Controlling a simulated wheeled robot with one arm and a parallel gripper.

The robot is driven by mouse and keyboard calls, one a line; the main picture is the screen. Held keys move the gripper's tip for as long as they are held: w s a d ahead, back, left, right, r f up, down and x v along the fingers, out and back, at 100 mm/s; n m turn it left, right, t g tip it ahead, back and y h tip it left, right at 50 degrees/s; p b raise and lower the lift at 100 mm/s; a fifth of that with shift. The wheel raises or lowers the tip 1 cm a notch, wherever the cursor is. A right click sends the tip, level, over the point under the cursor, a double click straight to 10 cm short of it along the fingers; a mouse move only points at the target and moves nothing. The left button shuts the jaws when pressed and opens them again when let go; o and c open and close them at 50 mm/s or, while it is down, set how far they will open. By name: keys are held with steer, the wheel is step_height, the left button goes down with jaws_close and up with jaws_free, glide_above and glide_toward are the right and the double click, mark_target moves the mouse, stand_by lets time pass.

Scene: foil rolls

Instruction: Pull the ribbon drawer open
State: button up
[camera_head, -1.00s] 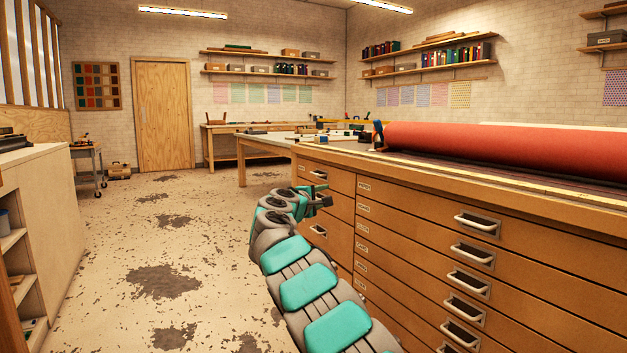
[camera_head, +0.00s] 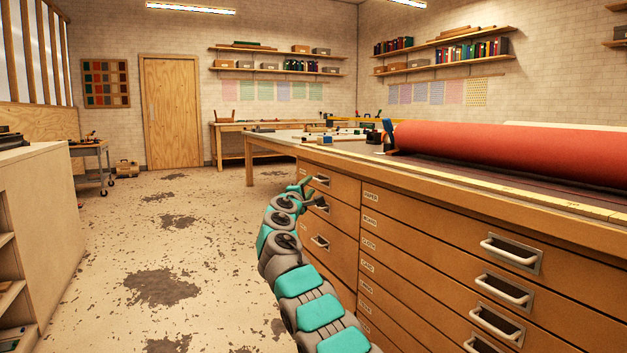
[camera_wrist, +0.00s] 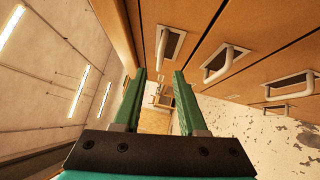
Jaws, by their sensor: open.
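The narrow left column of the wooden cabinet has several drawers with metal pull handles: a top one (camera_head: 320,180), a middle one (camera_head: 322,207) and a lower one (camera_head: 320,243). I cannot read which drawer is the ribbon one; all look shut. My gripper (camera_head: 314,194) is in front of the upper drawers of this column, fingers apart. Handles show beyond the fingers there: one at upper middle (camera_wrist: 168,46), one to the right (camera_wrist: 224,63) and one farther right (camera_wrist: 291,86).
Wide labelled drawers with handles (camera_head: 511,252) fill the cabinet's right part. A red roll (camera_head: 510,152) lies on its top. A pale cabinet (camera_head: 45,215) stands at left, with a trolley (camera_head: 93,160) behind it. The worn floor (camera_head: 190,235) between is clear.

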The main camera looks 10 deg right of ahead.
mark_target(315, 179)
steer(key=shift+p+x, duration=2.35)
steer(key=shift+p, duration=0.5)
steer(key=shift+r, duration=0.1)
steer(key=shift+c, duration=0.2)
jaws_close()
